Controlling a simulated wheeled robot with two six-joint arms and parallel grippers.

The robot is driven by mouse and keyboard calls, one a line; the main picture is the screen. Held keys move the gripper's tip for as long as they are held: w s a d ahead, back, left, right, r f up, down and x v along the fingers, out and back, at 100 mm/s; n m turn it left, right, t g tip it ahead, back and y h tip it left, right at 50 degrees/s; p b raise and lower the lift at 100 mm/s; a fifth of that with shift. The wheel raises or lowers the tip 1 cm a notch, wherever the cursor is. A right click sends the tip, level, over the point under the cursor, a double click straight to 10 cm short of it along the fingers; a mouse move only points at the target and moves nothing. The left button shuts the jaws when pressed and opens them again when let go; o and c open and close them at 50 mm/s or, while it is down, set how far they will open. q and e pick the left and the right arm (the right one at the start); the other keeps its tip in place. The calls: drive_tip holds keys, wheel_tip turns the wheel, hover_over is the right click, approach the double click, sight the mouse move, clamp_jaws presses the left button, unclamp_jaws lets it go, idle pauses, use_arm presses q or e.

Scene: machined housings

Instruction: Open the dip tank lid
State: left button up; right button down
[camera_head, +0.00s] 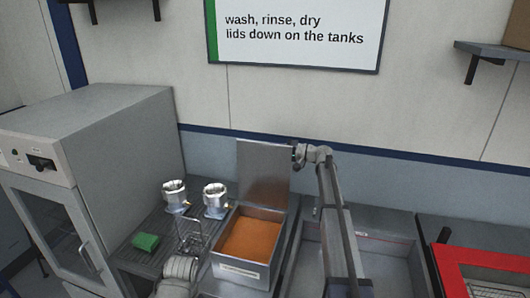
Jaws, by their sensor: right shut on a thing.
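The dip tank (242,269) is an open-topped metal box with orange-brown liquid in it and a pale label on its front. Its lid (263,172), a flat grey metal plate, stands about upright at the tank's back edge, so the tank is uncovered. My right gripper (298,154) is at the lid's upper right edge and is shut on the lid; its fingers are small and partly hidden. My right arm reaches up from the lower right.
Two shiny metal housings (215,198) stand on a dark ribbed surface left of the tank, near a wire basket (190,236) and a green block (146,242). A grey cabinet (115,125) stands at left. A sink basin (385,262) and red-framed panel (455,262) are at right.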

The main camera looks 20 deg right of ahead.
drive_tip(key=shift+w+d+f, duration=0.2)
drive_tip(key=shift+w+d, duration=0.05)
drive_tip(key=c, duration=1.3)
unclamp_jaws()
drive_tip(key=o, duration=0.4)
drive_tip(key=shift+w+f, duration=0.1)
drive_tip(key=v, duration=0.8)
drive_tip(key=shift+a, duration=0.1)
